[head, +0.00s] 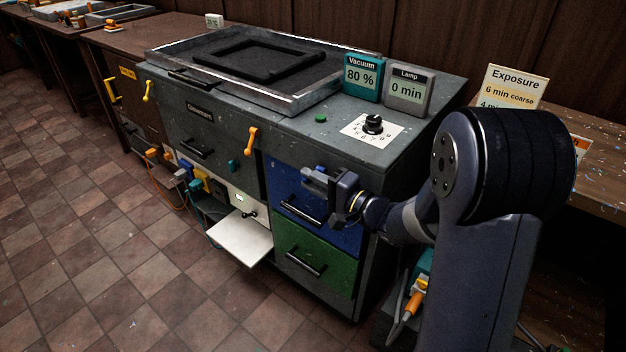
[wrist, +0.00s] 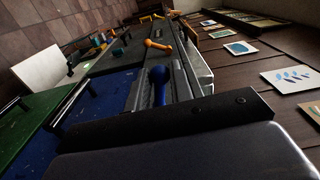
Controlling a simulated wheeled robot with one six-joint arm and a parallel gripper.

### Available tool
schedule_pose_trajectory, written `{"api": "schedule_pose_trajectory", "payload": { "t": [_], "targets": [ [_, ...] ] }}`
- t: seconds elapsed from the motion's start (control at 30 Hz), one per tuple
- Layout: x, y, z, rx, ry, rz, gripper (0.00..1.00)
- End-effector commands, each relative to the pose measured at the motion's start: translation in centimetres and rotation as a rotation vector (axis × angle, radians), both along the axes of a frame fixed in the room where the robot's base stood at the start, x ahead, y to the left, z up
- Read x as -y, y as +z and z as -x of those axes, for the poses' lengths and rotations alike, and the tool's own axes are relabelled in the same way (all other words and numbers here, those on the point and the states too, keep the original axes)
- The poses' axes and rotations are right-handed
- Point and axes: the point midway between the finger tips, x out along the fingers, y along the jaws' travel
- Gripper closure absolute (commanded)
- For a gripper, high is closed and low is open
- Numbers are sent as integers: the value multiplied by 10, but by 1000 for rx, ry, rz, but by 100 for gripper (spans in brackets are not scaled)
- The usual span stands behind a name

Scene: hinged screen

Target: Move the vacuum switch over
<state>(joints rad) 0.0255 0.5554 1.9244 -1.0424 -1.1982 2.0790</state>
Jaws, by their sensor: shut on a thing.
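My gripper (head: 314,180) is at the front of the grey cabinet (head: 225,150), just before the blue drawer (head: 328,228), and is shut. In the wrist view a blue-knobbed lever (wrist: 159,80) stands right at the edge of my dark gripper (wrist: 165,120), which hides its lower part. My gripper is shut on this lever, as far as I can tell; no label on it is readable. In the head view my gripper hides it. An orange lever (head: 250,140) and a small teal lever (head: 233,164) are farther left. The teal vacuum display (head: 363,76) reads 80 %.
The lamp display (head: 407,92) reads 0 min, beside a black dial (head: 373,124). Black drawer handles stick out on the blue and green (head: 312,262) drawers. A white shelf (head: 240,237) juts out low at the front. The tiled floor (head: 120,250) at left is clear.

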Motion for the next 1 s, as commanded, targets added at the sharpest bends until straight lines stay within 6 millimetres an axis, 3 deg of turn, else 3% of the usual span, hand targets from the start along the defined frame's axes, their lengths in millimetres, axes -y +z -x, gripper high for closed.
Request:
{"api": "schedule_pose_trajectory", "payload": {
  "t": [0.27, 0.67, 1.0],
  "targets": [
    [0, -17, 1, -6, -2, 1, 91],
    [-1, -19, 1, -4, -2, 0, 91],
    [2, -35, -1, -3, -2, 1, 91]
  ]
}}
